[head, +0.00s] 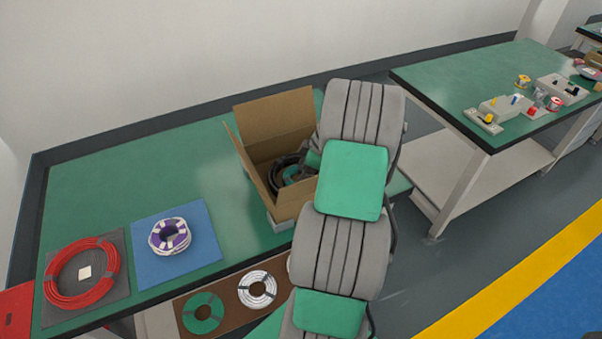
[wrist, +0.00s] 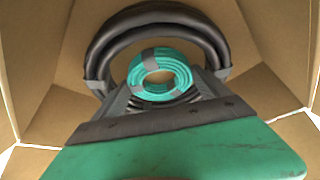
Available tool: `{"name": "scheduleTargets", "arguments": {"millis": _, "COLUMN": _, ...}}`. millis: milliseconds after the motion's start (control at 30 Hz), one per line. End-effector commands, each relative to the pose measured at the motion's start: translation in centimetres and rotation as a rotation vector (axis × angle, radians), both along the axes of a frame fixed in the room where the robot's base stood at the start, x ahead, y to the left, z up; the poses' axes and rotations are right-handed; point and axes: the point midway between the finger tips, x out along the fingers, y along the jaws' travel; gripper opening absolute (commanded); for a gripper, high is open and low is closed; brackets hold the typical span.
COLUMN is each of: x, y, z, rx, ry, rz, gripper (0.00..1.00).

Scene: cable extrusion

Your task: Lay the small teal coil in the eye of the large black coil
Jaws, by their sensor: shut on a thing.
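The large black coil (wrist: 100,50) lies in the open cardboard box, its dark ring curving around the far side in the wrist view. In the head view, part of the black coil (head: 274,178) shows inside the box. The small teal coil (wrist: 178,66), with grey wraps, is between the fingers of my gripper (wrist: 163,92), which is shut on it. From above, the teal coil appears within the black ring's eye; whether it touches the bottom I cannot tell. In the head view my arm hides most of the gripper, and only a bit of the teal coil (head: 292,174) shows.
The cardboard box (head: 272,116) has raised flaps and walls close around my gripper. On the green table, a red coil (head: 55,284) lies on a grey mat and a purple-white coil (head: 156,239) on a blue mat. Green (head: 190,314) and white (head: 245,289) coils lie lower in front.

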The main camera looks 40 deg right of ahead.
Motion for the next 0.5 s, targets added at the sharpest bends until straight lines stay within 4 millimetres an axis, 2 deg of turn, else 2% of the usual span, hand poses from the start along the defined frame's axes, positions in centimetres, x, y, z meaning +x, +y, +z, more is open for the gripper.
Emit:
{"name": "scheduleTargets", "arguments": {"millis": 300, "x": 0.06, "y": -0.07, "z": -0.43, "rx": -0.003, "ry": -0.002, "rz": 0.000, "gripper": 0.43}}
{"name": "scheduleTargets", "arguments": {"millis": 333, "x": 0.06, "y": -0.07, "z": -0.25, "rx": -0.003, "ry": -0.002, "rz": 0.000, "gripper": 0.88}}
{"name": "scheduleTargets", "arguments": {"millis": 500, "x": 0.05, "y": -0.06, "z": -0.21, "rx": -0.002, "ry": -0.002, "rz": -0.001, "gripper": 1.00}}
